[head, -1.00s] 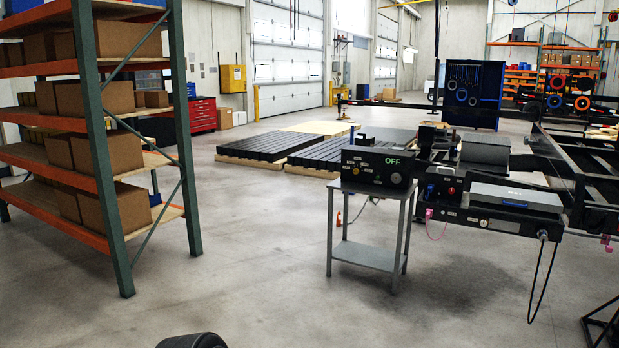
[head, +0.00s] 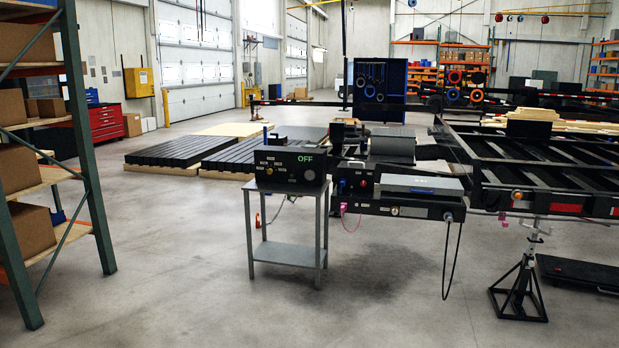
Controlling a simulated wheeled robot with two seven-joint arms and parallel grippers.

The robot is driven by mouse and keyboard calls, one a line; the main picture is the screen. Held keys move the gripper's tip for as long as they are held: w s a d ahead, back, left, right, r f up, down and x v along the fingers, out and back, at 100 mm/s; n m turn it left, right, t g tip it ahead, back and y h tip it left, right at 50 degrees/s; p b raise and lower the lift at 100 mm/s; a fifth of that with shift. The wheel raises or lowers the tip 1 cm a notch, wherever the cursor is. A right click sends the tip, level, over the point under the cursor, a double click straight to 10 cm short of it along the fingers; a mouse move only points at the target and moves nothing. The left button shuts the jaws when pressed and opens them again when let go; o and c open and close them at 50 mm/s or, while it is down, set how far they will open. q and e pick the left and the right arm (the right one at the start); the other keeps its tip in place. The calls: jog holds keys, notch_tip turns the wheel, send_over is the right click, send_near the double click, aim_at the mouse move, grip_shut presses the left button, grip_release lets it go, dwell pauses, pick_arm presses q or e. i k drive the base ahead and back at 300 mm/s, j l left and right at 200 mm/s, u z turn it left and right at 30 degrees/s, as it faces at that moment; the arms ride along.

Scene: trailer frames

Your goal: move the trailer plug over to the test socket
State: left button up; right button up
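A black test box (head: 291,168) with a green "OFF" display stands on a small grey metal stand (head: 286,255). A round grey fitting, apparently the test socket (head: 309,175), is on the right of its front face. What looks like the trailer plug (head: 449,216) sits at the right end of the black trailer front beam (head: 400,209). A black cable (head: 446,270) hangs from it in a long loop. It is too small to tell how the plug is seated. Neither of my grippers is in view.
The trailer frame (head: 545,165) extends to the right, with a black jack stand (head: 519,290) under its near corner. A shelf rack (head: 75,150) with boxes stands at the left. Black decking stacks (head: 200,150) lie behind. The concrete floor in front is clear.

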aim_at(447, 215)
jog(key=i+l+z, duration=0.2)
jog(key=i, duration=0.15)
jog(key=i+l+z, duration=0.25)
jog(key=i+z, duration=0.45)
jog(key=i, duration=1.85)
jog(key=i+u, duration=0.1)
jog(key=i, duration=0.4)
jog(key=i+l+u, duration=0.1)
jog(key=i, duration=0.35)
jog(key=i+l+u, duration=0.1)
jog(key=i, duration=0.4)
jog(key=i+l+u, duration=0.1)
jog(key=i, duration=0.35)
jog(key=l+u, duration=0.15)
jog(key=l, duration=0.25)
jog(key=k+l+u, duration=0.1)
jog(key=l, duration=0.3)
jog(key=k+l+u, duration=0.15)
jog(key=l, duration=0.25)
jog(key=l+u, duration=0.1)
jog(key=l, duration=0.3)
jog(key=k+l+u, duration=0.15)
jog(key=l, duration=0.25)
jog(key=k+l+u, duration=0.1)
jog(key=l, duration=0.25)
jog(key=k, duration=0.05)
